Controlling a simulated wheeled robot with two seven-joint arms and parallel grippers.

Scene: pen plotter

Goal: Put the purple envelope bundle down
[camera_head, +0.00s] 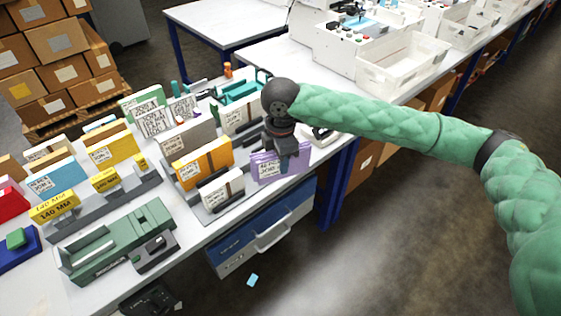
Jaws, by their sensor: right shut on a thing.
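The purple envelope bundle (264,169) stands roughly upright at the front edge of the white table, at the right end of a row of labelled bundles. My right gripper (284,160) comes down on it from above and is shut on its right part. The fingers hide some of the bundle's right side. I cannot tell whether its lower edge touches the table or the grey holder. My left gripper is not in view.
A white bundle (222,191) and an orange bundle (202,164) stand just left. A grey bundle (187,137) is behind. A green device (117,243) sits at the front left. A blue drawer unit (262,228) is below the table edge. White bins (405,65) are at the back right.

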